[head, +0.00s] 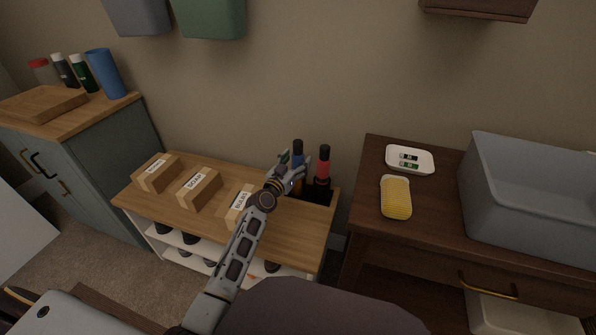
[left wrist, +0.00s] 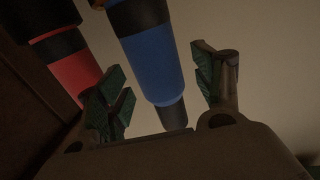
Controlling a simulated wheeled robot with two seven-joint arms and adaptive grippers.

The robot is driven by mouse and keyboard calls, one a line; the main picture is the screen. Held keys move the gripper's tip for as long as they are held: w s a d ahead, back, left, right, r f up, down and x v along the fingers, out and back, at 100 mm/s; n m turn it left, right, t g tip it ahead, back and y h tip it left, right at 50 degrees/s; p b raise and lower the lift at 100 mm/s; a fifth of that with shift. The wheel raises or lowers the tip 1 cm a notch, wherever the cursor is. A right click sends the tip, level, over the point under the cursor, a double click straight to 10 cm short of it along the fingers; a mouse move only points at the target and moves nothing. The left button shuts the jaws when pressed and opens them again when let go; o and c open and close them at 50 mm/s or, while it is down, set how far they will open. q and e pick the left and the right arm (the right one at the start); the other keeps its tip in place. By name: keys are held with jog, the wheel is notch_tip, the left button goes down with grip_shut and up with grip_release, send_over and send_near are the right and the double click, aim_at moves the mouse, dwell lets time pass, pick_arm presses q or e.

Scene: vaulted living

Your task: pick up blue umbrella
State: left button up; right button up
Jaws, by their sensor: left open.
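The blue umbrella (head: 298,153) stands upright in a dark holder at the right end of the low wooden bench, partly hidden behind my left gripper (head: 291,176). In the left wrist view the blue umbrella (left wrist: 153,62) lies between the two open fingers of my left gripper (left wrist: 163,92), with a gap on its right side. I cannot tell whether the left finger touches it. A red umbrella (head: 322,170) stands just right of it and also shows at the left of the wrist view (left wrist: 74,72). My right gripper is not in view.
Several boxes (head: 199,187) line the low bench (head: 213,222). A dark wooden table (head: 432,212) to the right holds a yellow sponge (head: 396,197), a white dish (head: 410,159) and a grey bin (head: 526,200). A cabinet (head: 98,156) stands at the left.

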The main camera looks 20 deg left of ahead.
pick_arm(q)
jog(key=shift+w+d, duration=0.1)
jog(key=shift+w, duration=0.7)
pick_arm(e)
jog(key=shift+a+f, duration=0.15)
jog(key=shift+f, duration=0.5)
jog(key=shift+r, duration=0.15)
pick_arm(q)
jog(key=c, duration=1.3)
jog(key=shift+r, duration=0.25)
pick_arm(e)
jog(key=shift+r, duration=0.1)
